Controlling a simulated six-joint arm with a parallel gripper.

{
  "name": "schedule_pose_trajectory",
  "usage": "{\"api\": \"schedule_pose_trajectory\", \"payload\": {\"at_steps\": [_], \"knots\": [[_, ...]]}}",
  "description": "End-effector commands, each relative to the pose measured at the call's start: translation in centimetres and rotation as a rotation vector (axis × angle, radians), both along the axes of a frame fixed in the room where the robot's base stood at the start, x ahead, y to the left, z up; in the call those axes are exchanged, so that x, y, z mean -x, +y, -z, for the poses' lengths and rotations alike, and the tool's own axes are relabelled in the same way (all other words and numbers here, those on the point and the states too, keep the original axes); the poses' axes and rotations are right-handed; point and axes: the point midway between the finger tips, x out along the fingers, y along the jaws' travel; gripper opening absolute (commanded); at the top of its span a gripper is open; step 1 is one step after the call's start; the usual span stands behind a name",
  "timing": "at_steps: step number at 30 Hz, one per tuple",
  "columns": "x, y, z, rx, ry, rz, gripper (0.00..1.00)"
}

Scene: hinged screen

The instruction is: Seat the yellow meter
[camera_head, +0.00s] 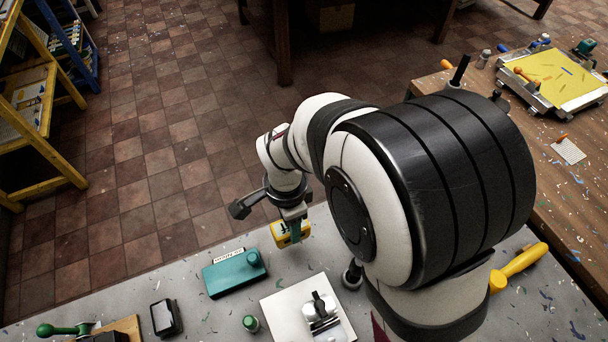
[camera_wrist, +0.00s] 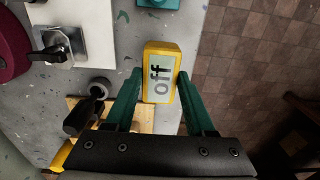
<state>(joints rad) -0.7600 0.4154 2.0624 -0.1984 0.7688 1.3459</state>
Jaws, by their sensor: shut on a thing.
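The yellow meter (camera_wrist: 160,74) has a pale display that reads "off". My gripper (camera_wrist: 157,82) is shut on it, with a green finger at each long side. In the head view the meter (camera_head: 281,236) shows partly behind a finger of my gripper (camera_head: 296,230), near the bench's far edge. I cannot tell whether it touches the bench. A teal block (camera_head: 232,276) with a round knob and a small label lies left of and nearer than the meter. Part of a teal thing also shows at the top of the wrist view (camera_wrist: 158,3).
A white plate with a toggle clamp (camera_head: 283,304) lies on the grey bench (camera_head: 208,318). A green-capped item (camera_head: 250,323) and a black box (camera_head: 166,318) stand to its left. A wooden piece (camera_wrist: 146,120) lies below my gripper in the wrist view. Tiled floor lies beyond the edge.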

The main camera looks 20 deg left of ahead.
Motion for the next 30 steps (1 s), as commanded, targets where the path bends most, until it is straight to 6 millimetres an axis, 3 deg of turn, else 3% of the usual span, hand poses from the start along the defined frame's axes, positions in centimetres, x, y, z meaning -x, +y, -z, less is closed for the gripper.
{"api": "schedule_pose_trajectory", "payload": {"at_steps": [13,30], "knots": [[0.0,0.0,4.0,0.001,0.001,0.0,0.0],[0.0,0.0,4.3,0.0,0.0,0.0,0.0]]}}
